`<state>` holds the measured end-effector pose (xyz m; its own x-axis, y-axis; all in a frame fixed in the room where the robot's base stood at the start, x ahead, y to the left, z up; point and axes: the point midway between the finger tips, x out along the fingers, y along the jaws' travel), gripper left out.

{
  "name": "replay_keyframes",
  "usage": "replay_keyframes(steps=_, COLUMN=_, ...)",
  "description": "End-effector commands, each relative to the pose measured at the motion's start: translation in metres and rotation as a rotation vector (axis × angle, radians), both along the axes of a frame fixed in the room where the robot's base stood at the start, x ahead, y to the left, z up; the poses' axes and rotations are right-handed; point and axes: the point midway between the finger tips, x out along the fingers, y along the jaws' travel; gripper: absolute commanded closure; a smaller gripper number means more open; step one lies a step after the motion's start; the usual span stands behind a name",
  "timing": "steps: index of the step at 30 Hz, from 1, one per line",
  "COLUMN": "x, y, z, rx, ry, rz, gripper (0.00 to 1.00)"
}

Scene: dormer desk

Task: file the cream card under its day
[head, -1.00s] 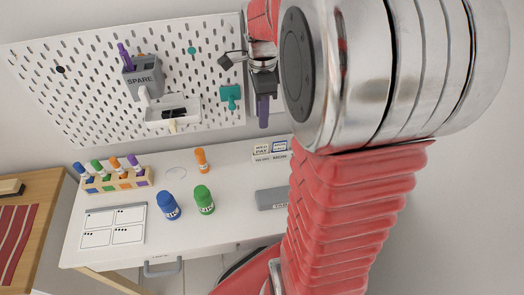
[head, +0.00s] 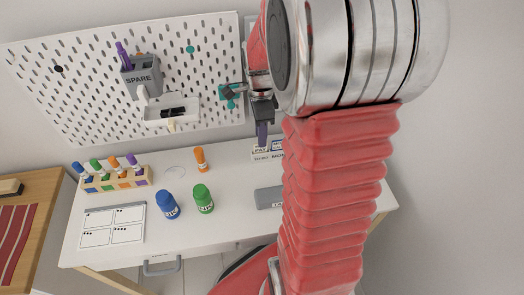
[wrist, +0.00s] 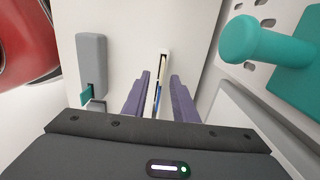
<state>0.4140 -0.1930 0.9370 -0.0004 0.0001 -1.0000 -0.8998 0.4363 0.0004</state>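My gripper (head: 262,136) has purple fingers and is just above the card holder (head: 261,157) at the back of the desk in the head view. A pale card marked PAY (head: 261,149) and a blue-edged card (head: 277,146) stand there, partly hidden by my arm and gripper. In the wrist view my gripper (wrist: 160,95) is open, its fingers apart. A narrow upright holder with a cream edge (wrist: 162,60) and a blue edge (wrist: 157,93) shows between and beyond them. I cannot tell whether the fingers touch a card. The holder's day labels are mostly unreadable.
A grey block (head: 268,198) lies on the desk. A teal peg (wrist: 255,42) juts from the pegboard beside my gripper. A panelled chart (head: 112,225) lies at the left.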

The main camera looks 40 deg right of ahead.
Motion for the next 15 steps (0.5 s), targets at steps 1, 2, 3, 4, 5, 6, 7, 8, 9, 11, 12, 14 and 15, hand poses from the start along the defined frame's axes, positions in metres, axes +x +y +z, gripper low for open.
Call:
replay_keyframes(steps=1, x=0.0, y=0.0, z=0.0, rx=0.0, ry=0.0, rz=0.0, gripper=0.74)
replay_keyframes(steps=2, x=0.0, y=0.0, z=0.0, rx=0.0, ry=0.0, rz=0.0, gripper=0.74)
replay_keyframes(steps=3, x=0.0, y=0.0, z=-0.002, rx=0.0, ry=0.001, rz=0.0, gripper=0.74)
replay_keyframes(steps=4, x=0.0, y=0.0, z=-0.003, rx=0.001, ry=0.002, rz=0.0, gripper=0.74)
replay_keyframes(steps=5, x=0.0, y=0.0, z=-0.005, rx=0.001, ry=0.002, rz=0.0, gripper=0.74)
replay_keyframes(steps=6, x=0.0, y=0.0, z=-0.009, rx=0.001, ry=0.003, rz=0.0, gripper=0.74)
replay_keyframes(steps=7, x=0.0, y=0.0, z=-0.012, rx=0.001, ry=0.002, rz=0.0, gripper=0.74)
replay_keyframes(steps=8, x=0.001, y=0.0, z=-0.016, rx=0.001, ry=0.002, rz=0.0, gripper=0.74)
replay_keyframes(steps=9, x=0.001, y=0.0, z=-0.021, rx=0.001, ry=0.003, rz=0.0, gripper=0.74)
replay_keyframes(steps=11, x=0.001, y=0.0, z=-0.03, rx=0.002, ry=0.004, rz=0.0, gripper=0.74)
replay_keyframes(steps=12, x=0.001, y=0.0, z=-0.035, rx=0.002, ry=0.004, rz=0.0, gripper=0.74)
replay_keyframes(steps=14, x=0.001, y=0.0, z=-0.043, rx=0.002, ry=0.004, rz=0.0, gripper=0.74)
replay_keyframes(steps=15, x=0.001, y=0.0, z=-0.046, rx=0.001, ry=0.003, rz=0.0, gripper=0.74)
